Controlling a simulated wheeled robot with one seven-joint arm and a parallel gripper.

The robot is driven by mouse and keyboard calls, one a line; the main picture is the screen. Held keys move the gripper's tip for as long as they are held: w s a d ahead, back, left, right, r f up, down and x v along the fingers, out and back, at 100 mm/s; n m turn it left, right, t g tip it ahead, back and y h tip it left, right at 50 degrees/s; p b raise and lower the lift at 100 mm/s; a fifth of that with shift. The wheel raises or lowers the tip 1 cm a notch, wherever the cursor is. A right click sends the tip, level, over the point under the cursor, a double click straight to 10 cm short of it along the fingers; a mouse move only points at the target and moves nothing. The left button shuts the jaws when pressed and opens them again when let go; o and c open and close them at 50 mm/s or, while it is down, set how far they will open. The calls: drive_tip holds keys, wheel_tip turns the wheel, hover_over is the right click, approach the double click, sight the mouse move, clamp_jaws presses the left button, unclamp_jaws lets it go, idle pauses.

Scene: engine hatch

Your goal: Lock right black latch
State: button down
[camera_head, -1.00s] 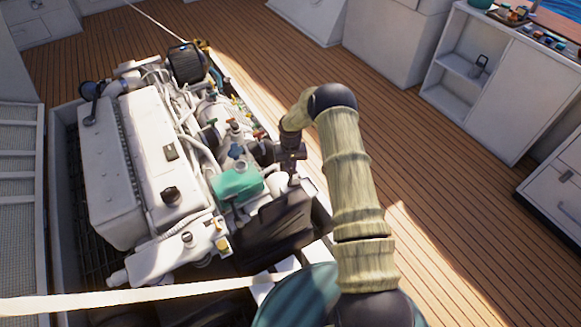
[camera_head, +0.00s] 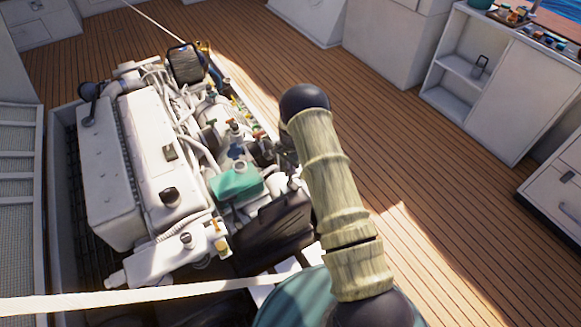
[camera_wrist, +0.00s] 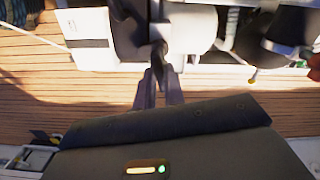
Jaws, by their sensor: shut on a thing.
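In the wrist view my gripper (camera_wrist: 160,72) points at the side of the white engine assembly. Its two dark fingers are close together, with their tips around a small dark piece, the black latch (camera_wrist: 157,50), at the lower edge of the engine part. The latch's exact angle is hard to tell, as it is dark and partly covered by the fingers. In the head view my arm covers the gripper and the latch, beside the right side of the engine (camera_head: 160,165).
A black box (camera_head: 275,228) and a teal part (camera_head: 236,183) sit at the engine's near right. A pale strap (camera_head: 130,297) crosses the foreground. Open wooden deck (camera_head: 430,190) lies to the right, with a white shelf cabinet (camera_head: 490,85) beyond it.

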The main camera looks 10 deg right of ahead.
drive_tip(key=shift+m, duration=1.3)
drive_tip(key=shift+a, duration=0.1)
drive_tip(key=c, duration=1.5)
unclamp_jaws()
wheel_tip(320, 180, up, 17)
drive_tip(key=shift+r+p, duration=0.2)
drive_tip(key=shift+p, duration=0.55)
